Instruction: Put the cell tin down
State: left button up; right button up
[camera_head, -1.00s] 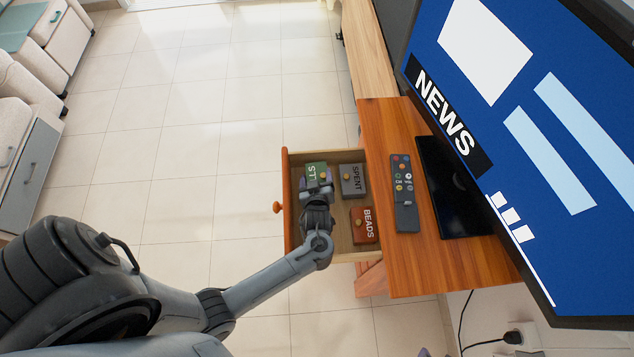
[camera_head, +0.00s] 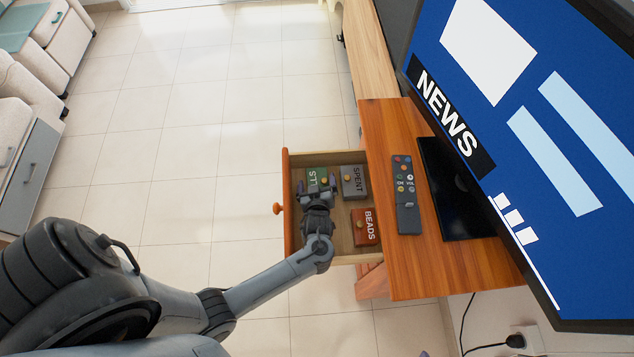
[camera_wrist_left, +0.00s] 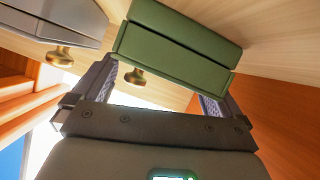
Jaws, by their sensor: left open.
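A green tin (camera_head: 315,174) with a brass knob, its label partly hidden and starting "ST", sits in the open wooden drawer at the far left. My left gripper (camera_head: 316,186) is open over it, with one finger on each side. In the left wrist view the green tin (camera_wrist_left: 180,50) lies just beyond the open jaws (camera_wrist_left: 155,95), with nothing clamped. A grey tin (camera_head: 350,190) marked "SPENT" stands to its right and also shows in the left wrist view (camera_wrist_left: 60,20). No visible label reads "cell". My right gripper is out of view.
A red tin (camera_head: 362,236) marked "BEADS" sits nearer in the drawer (camera_head: 286,215). A remote (camera_head: 405,215) lies on the wooden stand (camera_head: 390,270) beside a large television (camera_head: 500,120). The drawer walls surround my gripper. The tiled floor at left is clear.

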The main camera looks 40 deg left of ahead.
pick_arm(q)
jog(key=shift+p+v, duration=0.5)
jog(key=shift+v, duration=1.55)
jog(key=shift+a, duration=0.1)
